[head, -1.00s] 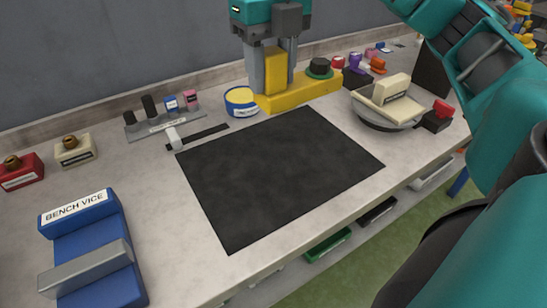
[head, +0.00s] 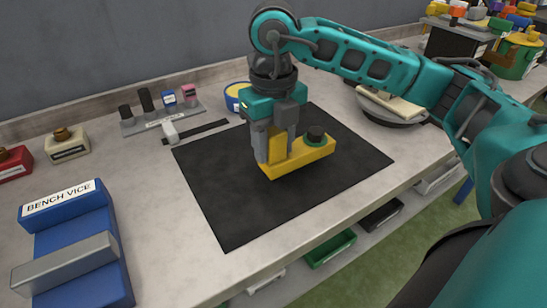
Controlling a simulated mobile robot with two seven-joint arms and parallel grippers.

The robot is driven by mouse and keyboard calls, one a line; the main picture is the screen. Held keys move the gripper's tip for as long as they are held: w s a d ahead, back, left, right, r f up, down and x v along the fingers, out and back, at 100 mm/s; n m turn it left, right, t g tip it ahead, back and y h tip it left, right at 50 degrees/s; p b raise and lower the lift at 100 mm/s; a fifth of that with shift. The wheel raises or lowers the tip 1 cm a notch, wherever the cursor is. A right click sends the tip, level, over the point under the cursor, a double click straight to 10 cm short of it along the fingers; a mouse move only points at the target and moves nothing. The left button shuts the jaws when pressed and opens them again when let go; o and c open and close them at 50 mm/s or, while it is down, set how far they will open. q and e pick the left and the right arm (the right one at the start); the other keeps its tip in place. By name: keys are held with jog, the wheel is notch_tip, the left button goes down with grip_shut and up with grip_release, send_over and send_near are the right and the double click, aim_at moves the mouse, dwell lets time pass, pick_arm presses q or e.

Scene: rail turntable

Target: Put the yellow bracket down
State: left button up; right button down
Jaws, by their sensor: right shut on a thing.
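The yellow bracket (head: 302,157) is over the middle of the black mat (head: 230,213) in the head view. It has a low arm pointing right with a dark green and black round part (head: 315,137) on it. My right gripper (head: 274,150) points down and is shut on the bracket's upright part. The bracket's underside is hidden, so I cannot tell whether it touches the mat. My left gripper does not show.
A blue bench vice (head: 70,240) stands at the front left. A grey tool rack (head: 160,120) and a yellow-and-blue tape roll (head: 236,97) are behind the mat. A round turntable (head: 390,112) is at the right, partly behind my arm. The mat's left and front are clear.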

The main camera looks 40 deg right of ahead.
aim_at(274, 159)
notch_tip(274, 159, down, 3)
jog(key=shift+r, duration=0.1)
jog(key=shift+f, duration=0.2)
jog(key=shift+f, duration=0.1)
jog(key=c, duration=1.1)
grip_release()
jog(key=shift+f+b, duration=0.15)
jog(key=shift+b, duration=0.2)
jog(key=o, duration=0.5)
